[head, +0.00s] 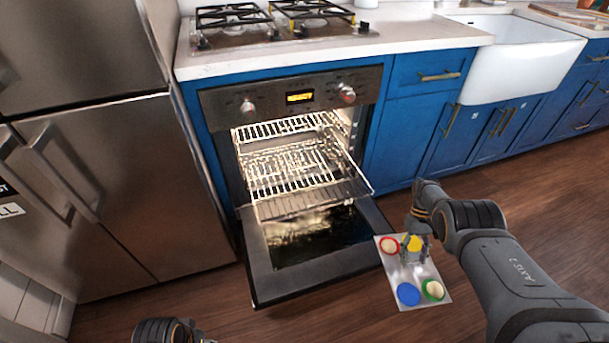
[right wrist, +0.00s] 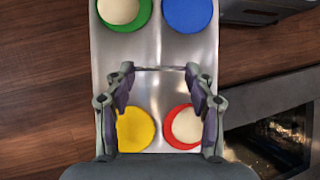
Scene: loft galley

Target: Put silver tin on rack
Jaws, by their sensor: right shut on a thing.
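The silver tin (head: 389,278) is a flat rectangular tray in front of the open oven's lower right corner. It bears a red, a yellow, a blue and a green round piece, with pale round things on the red and green ones. My right gripper (head: 414,248) is shut on the tin and holds it above the floor. In the right wrist view the fingers (right wrist: 159,84) lie across the middle of the tin (right wrist: 150,50). A wire rack (head: 300,172) sticks out of the oven, left of and above the tin. Only a part of my left arm shows at the bottom edge.
The oven door (head: 355,262) hangs open below the rack, close to the tin's left side. Another wire rack (head: 285,127) sits higher in the oven. A steel fridge (head: 150,180) stands on the left and blue cabinets (head: 415,115) on the right. The wood floor (head: 540,200) is clear.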

